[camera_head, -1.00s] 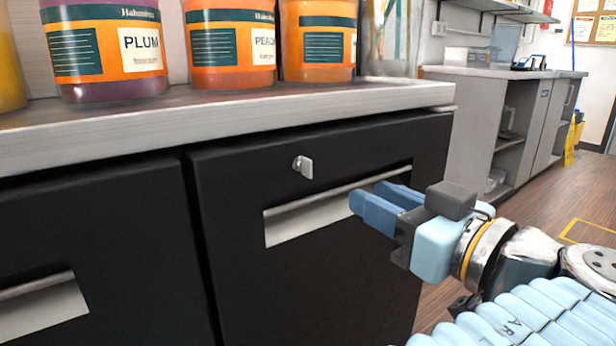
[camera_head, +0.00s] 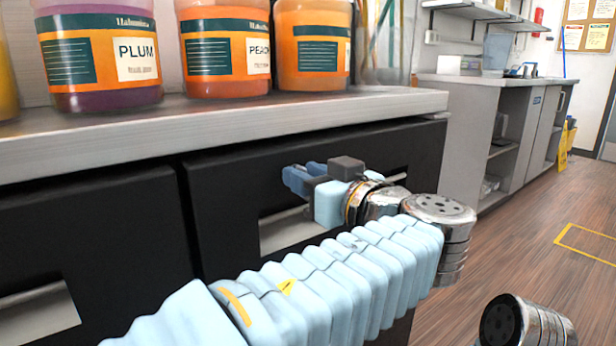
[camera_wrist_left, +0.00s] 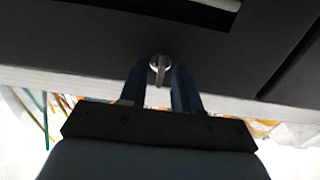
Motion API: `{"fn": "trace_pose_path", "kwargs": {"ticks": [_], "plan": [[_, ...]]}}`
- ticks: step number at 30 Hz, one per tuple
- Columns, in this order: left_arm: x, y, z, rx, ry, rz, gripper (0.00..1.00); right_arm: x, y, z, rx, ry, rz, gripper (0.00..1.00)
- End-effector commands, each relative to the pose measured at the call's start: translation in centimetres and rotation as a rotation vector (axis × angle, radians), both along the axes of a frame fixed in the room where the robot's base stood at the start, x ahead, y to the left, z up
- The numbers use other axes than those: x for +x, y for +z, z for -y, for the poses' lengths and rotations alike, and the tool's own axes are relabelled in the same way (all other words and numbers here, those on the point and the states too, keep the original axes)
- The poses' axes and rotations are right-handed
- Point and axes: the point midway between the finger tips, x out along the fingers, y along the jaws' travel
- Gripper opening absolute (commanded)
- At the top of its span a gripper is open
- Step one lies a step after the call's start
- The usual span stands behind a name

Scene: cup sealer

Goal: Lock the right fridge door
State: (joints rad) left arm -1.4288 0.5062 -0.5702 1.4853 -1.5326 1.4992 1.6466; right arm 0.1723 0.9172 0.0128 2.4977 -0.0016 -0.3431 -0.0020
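The right fridge door (camera_head: 225,215) is black and closed, with a recessed silver handle (camera_head: 285,232) partly hidden behind my arm. My left gripper (camera_head: 297,178) is at the upper part of this door, in front of the lock. The lock key (camera_wrist_left: 158,66) is a small silver tab, seen in the left wrist view between the tips of my left gripper (camera_wrist_left: 157,82). The fingers stand on either side of it, with gaps showing, so the gripper is open. In the head view the key is hidden behind the gripper. My right gripper is not in view.
The counter (camera_head: 200,119) overhangs the door just above the gripper and carries orange-labelled jars (camera_head: 223,55). The left fridge door (camera_head: 90,225) is closed beside it. A grey cabinet (camera_head: 475,140) stands at the back right. The wooden floor on the right is open.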

Motion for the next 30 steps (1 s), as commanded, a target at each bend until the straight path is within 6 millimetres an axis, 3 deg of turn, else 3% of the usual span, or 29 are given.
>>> {"fn": "trace_pose_path", "kwargs": {"ticks": [2, 7, 9, 20, 30], "plan": [[-0.01, 0.00, 0.00, 0.000, 0.000, 0.000, 0.32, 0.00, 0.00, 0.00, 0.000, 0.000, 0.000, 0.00], [-0.02, -0.01, 0.02, 0.000, 0.000, 0.000, 0.06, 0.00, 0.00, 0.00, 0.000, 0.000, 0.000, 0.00], [-0.02, -0.01, 0.02, 0.000, 0.000, 0.000, 0.00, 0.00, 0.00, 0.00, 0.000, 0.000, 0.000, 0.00], [-0.02, -0.04, 0.03, 0.023, 0.000, -0.018, 0.00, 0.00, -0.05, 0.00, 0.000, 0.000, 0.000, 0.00], [0.05, -0.11, 0.00, 0.186, 0.002, -0.140, 0.00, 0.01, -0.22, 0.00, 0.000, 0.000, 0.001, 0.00]]}}
